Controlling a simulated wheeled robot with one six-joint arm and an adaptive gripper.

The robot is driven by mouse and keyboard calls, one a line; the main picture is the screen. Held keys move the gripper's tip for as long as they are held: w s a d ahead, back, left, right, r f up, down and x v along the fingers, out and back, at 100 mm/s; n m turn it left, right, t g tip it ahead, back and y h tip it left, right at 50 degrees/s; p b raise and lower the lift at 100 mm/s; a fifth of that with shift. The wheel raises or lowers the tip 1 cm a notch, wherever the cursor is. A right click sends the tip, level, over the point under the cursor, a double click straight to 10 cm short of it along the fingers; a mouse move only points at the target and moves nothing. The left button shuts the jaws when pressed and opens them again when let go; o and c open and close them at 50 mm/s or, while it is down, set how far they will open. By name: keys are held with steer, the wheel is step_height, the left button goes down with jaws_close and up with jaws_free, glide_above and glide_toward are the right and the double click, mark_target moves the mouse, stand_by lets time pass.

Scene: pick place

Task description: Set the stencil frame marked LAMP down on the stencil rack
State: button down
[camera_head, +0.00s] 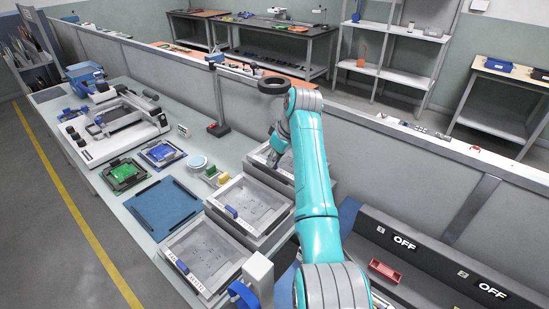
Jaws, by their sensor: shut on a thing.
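My gripper (273,156) is at the back end of a row of silver stencil frames, partly hidden by my teal arm. It is shut at the near left part of the rear stencil frame (259,158), whose right side my arm covers. A middle stencil frame (262,197) and a front stencil frame (204,243) each carry a blue handle. Their small labels are too small to read surely, so I cannot tell which is marked LAMP. The frames sit on or just over grey stands (239,234) that look like the stencil rack. Any gap under the rear frame is hidden.
A blue mat (162,208), green board (124,172) and blue board (162,153) lie left of the frames. A white printer-like machine (112,125) stands behind them. A grey partition (400,165) runs behind the bench. A red bin (384,271) is at right.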

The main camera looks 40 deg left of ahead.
steer(key=c, duration=1.1)
jaws_free()
steer(key=c, duration=0.3)
steer(key=shift+c, duration=0.2)
steer(key=shift+r, duration=0.1)
steer(key=shift+r, duration=3.4)
steer(key=shift+s, duration=0.1)
